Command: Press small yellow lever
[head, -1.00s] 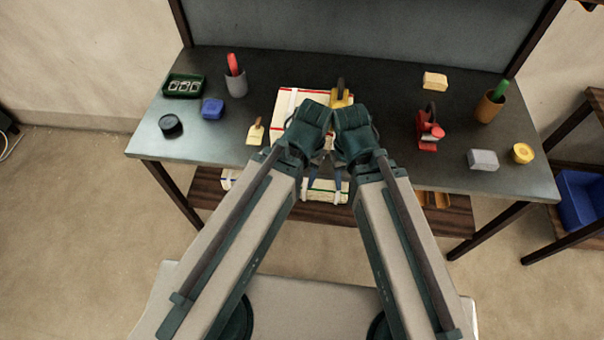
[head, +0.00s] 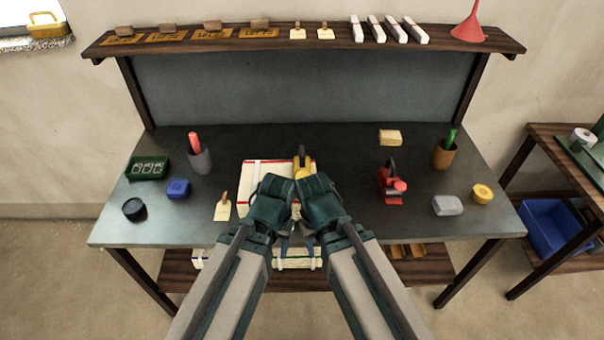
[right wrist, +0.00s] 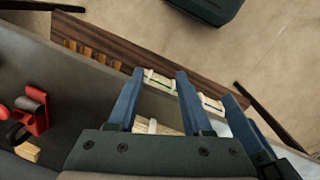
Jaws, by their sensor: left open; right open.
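My left gripper (head: 284,246) and right gripper (head: 311,244) are side by side, pointing down in front of the bench's near edge, both apart from the device. In the right wrist view my right gripper (right wrist: 158,85) has its blue fingers spread with nothing between them. The yellow device is not seen there.
A red device (head: 390,186) with a dark lever stands right of centre. A green tray (head: 148,168), blue box (head: 178,189), grey cup (head: 200,160) and black puck (head: 134,209) are at left. A grey block (head: 447,205) and yellow round tin (head: 482,194) are at right.

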